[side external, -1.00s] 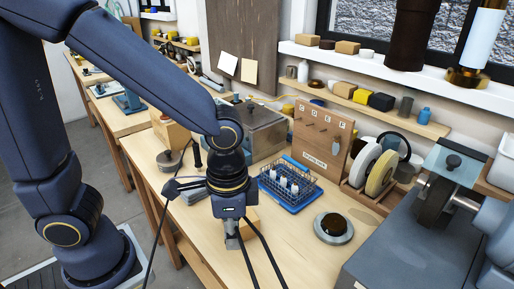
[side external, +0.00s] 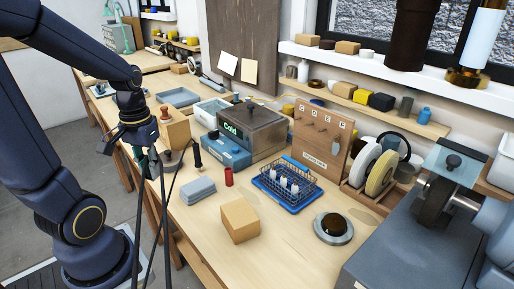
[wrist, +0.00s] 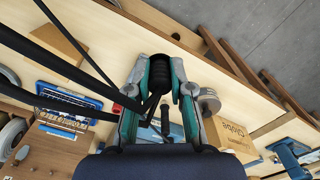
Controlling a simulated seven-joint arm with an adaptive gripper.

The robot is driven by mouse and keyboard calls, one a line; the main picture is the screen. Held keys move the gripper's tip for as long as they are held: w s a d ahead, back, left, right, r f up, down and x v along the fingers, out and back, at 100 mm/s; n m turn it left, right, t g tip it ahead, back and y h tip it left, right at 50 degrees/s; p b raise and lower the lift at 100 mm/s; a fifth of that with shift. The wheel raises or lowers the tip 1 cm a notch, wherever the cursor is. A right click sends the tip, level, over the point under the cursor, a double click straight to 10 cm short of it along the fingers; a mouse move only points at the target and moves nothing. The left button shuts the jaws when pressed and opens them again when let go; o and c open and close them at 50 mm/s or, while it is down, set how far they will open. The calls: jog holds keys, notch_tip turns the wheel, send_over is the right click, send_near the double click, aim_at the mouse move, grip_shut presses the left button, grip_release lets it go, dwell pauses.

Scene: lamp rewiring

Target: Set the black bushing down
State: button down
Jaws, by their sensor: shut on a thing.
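In the wrist view, my gripper (wrist: 160,80) is shut on the black bushing (wrist: 160,76), a dark ribbed piece held between the two fingertips. In the side external view, my gripper (side external: 150,166) hangs at the left edge of the wooden workbench (side external: 285,238), in front of a tan box. The bushing is too small and dark to make out clearly there. Black cables hang down close by the gripper. I cannot tell how far the bushing is above the bench.
A tan box (side external: 176,132) with a stamp on top stands behind my gripper. A black handle (side external: 197,154), grey stacked pads (side external: 198,191), a red cylinder (side external: 229,177) and a cardboard block (side external: 240,221) are to the right.

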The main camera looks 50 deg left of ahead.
jog(key=s+a+n, duration=0.2)
jog(key=s+a, duration=0.1)
jog(key=shift+n, duration=0.3)
jog(key=w+a+f, duration=0.2)
jog(key=w+f, duration=0.1)
jog(key=w+a+f, duration=0.3)
jog(key=w, duration=0.1)
jog(key=w+a+f, duration=0.3)
jog(key=shift+w+f, duration=0.1)
jog(key=shift+w, duration=0.2)
jog(key=shift+w+f, duration=0.15)
jog(key=shift+f, duration=0.1)
jog(key=shift+w+a+f, duration=0.15)
jog(key=shift+f, duration=1.5)
jog(key=c, duration=1)
grip_release()
jog(key=shift+f, duration=0.15)
jog(key=shift+c, duration=0.2)
